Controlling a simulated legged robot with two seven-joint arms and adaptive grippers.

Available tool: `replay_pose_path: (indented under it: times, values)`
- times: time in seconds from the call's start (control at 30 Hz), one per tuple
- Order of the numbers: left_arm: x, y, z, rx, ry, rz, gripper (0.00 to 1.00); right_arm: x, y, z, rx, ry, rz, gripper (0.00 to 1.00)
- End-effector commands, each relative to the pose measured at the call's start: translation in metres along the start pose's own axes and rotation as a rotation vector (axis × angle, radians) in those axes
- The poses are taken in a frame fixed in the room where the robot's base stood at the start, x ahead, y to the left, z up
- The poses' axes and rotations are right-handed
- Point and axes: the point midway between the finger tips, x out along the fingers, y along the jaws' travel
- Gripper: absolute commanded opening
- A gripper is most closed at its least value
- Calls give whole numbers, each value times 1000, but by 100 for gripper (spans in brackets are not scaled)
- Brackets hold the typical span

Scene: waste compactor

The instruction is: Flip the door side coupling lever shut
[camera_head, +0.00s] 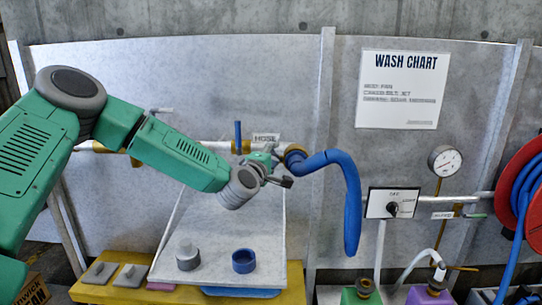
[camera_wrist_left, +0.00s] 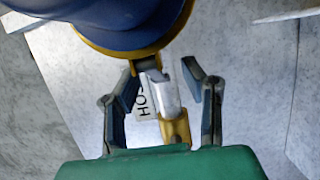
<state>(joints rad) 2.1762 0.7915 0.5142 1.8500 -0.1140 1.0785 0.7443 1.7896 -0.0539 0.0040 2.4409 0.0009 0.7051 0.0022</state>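A blue hose (camera_head: 345,185) ends at a coupling with a brass-coloured ring (camera_head: 293,153) on the wall pipe, beside the HOSE sign (camera_head: 265,138). My left gripper (camera_head: 278,168) is in front of the pipe, just left of the coupling. In the left wrist view, the coupling (camera_wrist_left: 125,45) fills the top, with its brass rim facing me. The left gripper (camera_wrist_left: 170,70) is open, its fingers on either side of the silver pipe (camera_wrist_left: 163,95). A small grey piece, possibly a coupling lever, shows by the left fingertip; its position is unclear. My right gripper is not in view.
A valve with an upright blue handle (camera_head: 238,135) stands left of the coupling. A sloped grey board (camera_head: 215,250) below holds a grey cap (camera_head: 187,257) and blue ring (camera_head: 243,261). A selector box (camera_head: 393,203), gauge (camera_head: 445,160) and red reel (camera_head: 520,185) are at right.

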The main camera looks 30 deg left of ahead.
Motion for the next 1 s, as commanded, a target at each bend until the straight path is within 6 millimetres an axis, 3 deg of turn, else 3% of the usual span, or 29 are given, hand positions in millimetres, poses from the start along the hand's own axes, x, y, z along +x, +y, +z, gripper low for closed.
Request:
replay_pose_path:
  times: [0.2, 0.3, 0.33, 0.73, 1.0]
  values:
    - [3, 1, -6, -22, -12, 7, 38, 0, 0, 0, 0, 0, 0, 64]
    - [4, 2, -8, -23, -9, 9, 3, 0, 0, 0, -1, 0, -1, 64]
    - [4, 2, -8, -23, -9, 9, 0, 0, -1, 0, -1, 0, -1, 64]
    - [5, -1, -12, -20, -9, 7, 0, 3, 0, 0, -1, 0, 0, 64]
    - [11, -5, -7, -22, -174, 11, 0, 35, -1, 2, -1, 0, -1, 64]
